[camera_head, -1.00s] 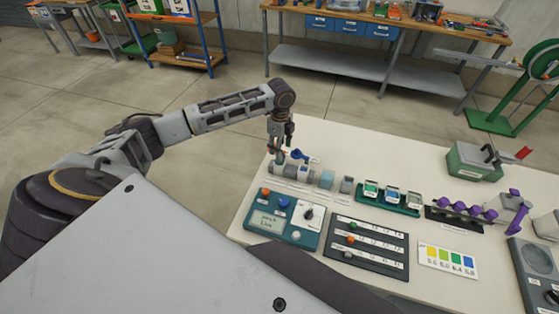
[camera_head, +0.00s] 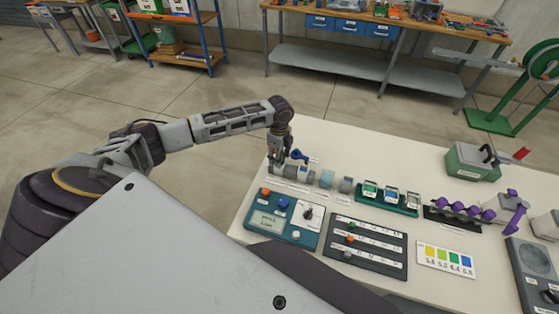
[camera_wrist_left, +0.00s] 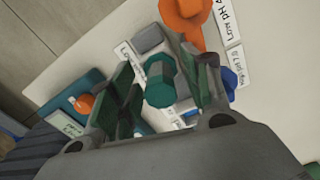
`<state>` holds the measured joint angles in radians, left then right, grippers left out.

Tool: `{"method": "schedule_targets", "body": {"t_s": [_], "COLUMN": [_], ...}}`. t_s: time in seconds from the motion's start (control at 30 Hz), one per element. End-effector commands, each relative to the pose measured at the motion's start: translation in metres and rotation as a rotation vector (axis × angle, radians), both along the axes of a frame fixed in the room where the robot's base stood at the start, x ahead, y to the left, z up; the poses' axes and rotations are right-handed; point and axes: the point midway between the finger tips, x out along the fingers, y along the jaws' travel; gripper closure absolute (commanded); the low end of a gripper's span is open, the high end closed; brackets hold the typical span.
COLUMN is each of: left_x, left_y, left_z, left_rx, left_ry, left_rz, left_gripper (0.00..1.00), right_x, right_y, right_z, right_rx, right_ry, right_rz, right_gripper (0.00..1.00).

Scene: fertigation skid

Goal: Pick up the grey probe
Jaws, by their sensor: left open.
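My left gripper (camera_head: 276,166) points down at the left end of the row of fittings on the bench. In the left wrist view its two fingers (camera_wrist_left: 160,75) are apart, on either side of a teal faceted piece (camera_wrist_left: 160,82). I cannot tell whether they touch it. A grey block (camera_wrist_left: 148,39) lies just past that piece. I cannot tell for certain which of these is the grey probe; the fingers hide part of the area. My right gripper is not in view.
An orange handle (camera_wrist_left: 186,18) and a blue handle (camera_head: 299,155) are close to the gripper. A teal meter box (camera_head: 268,224), a dark panel (camera_head: 365,262) and a green tray (camera_head: 388,206) stand on the white bench. Bare bench top lies behind the row.

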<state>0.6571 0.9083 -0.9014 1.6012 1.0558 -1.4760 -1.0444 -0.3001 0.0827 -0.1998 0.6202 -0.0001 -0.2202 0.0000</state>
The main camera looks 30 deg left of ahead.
Motion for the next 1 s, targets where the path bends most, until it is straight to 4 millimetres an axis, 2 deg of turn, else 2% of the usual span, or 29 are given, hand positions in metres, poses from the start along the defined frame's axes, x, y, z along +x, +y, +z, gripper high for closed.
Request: {"method": "schedule_targets", "body": {"t_s": [0.43, 0.8, 1.0], "left_x": [0.0003, 0.0004, 0.0005], "left_y": [0.0, 0.0001, 0.0001], "left_z": [-0.0004, -0.0002, 0.0], "left_rx": [0.0, 0.0, 0.0], "left_ry": [-0.001, -0.001, -0.002], "left_rz": [0.0, 0.0, 0.001], "left_gripper": [0.52, 0.99, 1.0], "right_x": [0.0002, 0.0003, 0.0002], "right_y": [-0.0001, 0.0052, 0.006], "right_z": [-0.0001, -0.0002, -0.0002], "right_rx": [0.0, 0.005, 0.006], "right_ry": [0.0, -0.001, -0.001], "right_rz": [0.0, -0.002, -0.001], "right_gripper": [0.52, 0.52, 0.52]}}
